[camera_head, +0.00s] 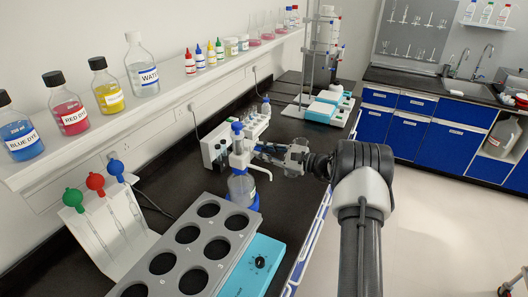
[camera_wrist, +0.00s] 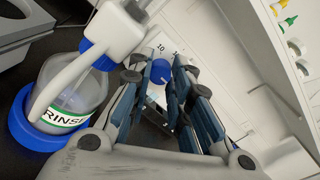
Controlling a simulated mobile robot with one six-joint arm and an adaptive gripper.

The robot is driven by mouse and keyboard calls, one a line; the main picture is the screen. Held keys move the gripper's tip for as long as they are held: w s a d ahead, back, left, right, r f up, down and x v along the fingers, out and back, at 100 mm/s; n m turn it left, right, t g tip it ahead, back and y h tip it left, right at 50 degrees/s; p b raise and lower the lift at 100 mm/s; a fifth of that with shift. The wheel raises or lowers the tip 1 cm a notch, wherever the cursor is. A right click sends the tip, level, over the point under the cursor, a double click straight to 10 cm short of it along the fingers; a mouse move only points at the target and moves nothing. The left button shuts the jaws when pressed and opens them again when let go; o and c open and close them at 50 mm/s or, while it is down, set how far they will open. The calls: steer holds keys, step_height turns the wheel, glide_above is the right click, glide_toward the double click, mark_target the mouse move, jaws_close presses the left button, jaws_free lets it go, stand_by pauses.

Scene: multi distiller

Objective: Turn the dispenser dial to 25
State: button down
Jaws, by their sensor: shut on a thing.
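The blue dial (camera_wrist: 160,71) shows in the wrist view between the fingertips of my gripper (camera_wrist: 160,78). It sits on a white face with small dark numbers, and a "10" is readable just above it. I cannot read where the dial points. My gripper is shut on the dial. In the head view my gripper (camera_head: 262,150) reaches left, and the dial is hidden there. A clear bottle labelled RINSE (camera_wrist: 70,95), with a blue base and white pump top and spout, stands beside my fingers; it also shows in the head view (camera_head: 241,189).
A grey rack with round holes (camera_head: 226,197) and a light-blue device with a black knob (camera_head: 260,262) are in front. Dye bottles (camera_head: 70,117) stand on the wall shelf. Three coloured-ball pipettes (camera_head: 95,182) stand at left. The bench behind my gripper holds more equipment.

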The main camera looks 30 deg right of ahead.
steer(key=c, duration=1.7)
jaws_free()
steer(key=v, duration=1.2)
steer(key=shift+s, duration=0.1)
steer(key=shift+a, duration=0.1)
